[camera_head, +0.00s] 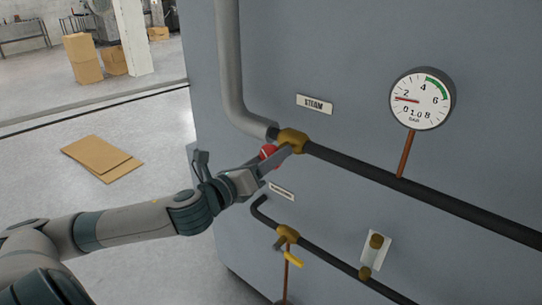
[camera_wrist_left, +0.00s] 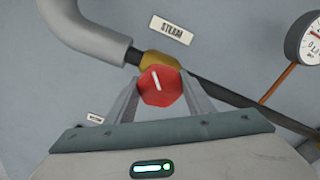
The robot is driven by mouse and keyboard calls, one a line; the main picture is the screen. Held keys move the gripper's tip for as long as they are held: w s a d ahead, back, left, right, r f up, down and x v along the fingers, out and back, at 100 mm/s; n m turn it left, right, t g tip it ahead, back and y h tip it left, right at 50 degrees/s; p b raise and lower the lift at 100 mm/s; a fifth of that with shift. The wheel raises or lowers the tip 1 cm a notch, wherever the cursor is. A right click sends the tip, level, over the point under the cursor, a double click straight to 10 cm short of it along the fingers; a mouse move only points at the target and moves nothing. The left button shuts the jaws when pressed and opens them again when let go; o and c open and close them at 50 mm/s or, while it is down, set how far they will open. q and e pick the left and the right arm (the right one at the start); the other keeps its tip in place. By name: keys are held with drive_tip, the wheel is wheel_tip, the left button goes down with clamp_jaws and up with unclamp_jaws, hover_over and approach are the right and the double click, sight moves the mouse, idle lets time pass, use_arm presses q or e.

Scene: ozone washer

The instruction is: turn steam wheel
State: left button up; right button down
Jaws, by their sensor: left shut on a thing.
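The steam wheel is a red knob (camera_wrist_left: 160,86) with a white line on its face, on a brass valve body (camera_wrist_left: 158,58) in the black and grey pipe. In the left wrist view it sits between the two fingers of my left gripper (camera_wrist_left: 160,95), which is shut on it. In the head view the red wheel (camera_head: 267,152) is partly hidden by my left gripper (camera_head: 279,157). A white label reading STEAM (camera_head: 314,104) is above the valve. A round gauge (camera_head: 420,99) at right has its red needle near 1 and shows 01.08 BAR. My right gripper is not in view.
A lower black pipe has a brass valve (camera_head: 287,234) with a yellow lever (camera_head: 293,259). A sight glass (camera_head: 376,251) is to its right. Flat cardboard (camera_head: 102,158) lies on the floor at left, and boxes (camera_head: 83,58) stand farther back.

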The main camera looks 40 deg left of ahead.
use_arm(q)
drive_tip(key=n, duration=0.3)
drive_tip(key=shift+n+p, duration=0.35)
drive_tip(key=shift+n, duration=0.05)
drive_tip(key=n+p, duration=0.1)
drive_tip(key=n, duration=0.2)
drive_tip(key=shift+r+n, duration=0.1)
drive_tip(key=shift+n, duration=0.2)
drive_tip(key=n+p, duration=0.1)
drive_tip(key=n, duration=0.1)
drive_tip(key=shift+n, duration=0.4)
drive_tip(key=n+p, duration=0.1)
drive_tip(key=n, duration=0.2)
drive_tip(key=shift+n+p, duration=0.4)
drive_tip(key=n+p, duration=0.2)
drive_tip(key=n, duration=0.1)
drive_tip(key=n+p, duration=0.2)
drive_tip(key=n, duration=0.2)
drive_tip(key=shift+n+p, duration=0.5)
drive_tip(key=shift+n, duration=1.6)
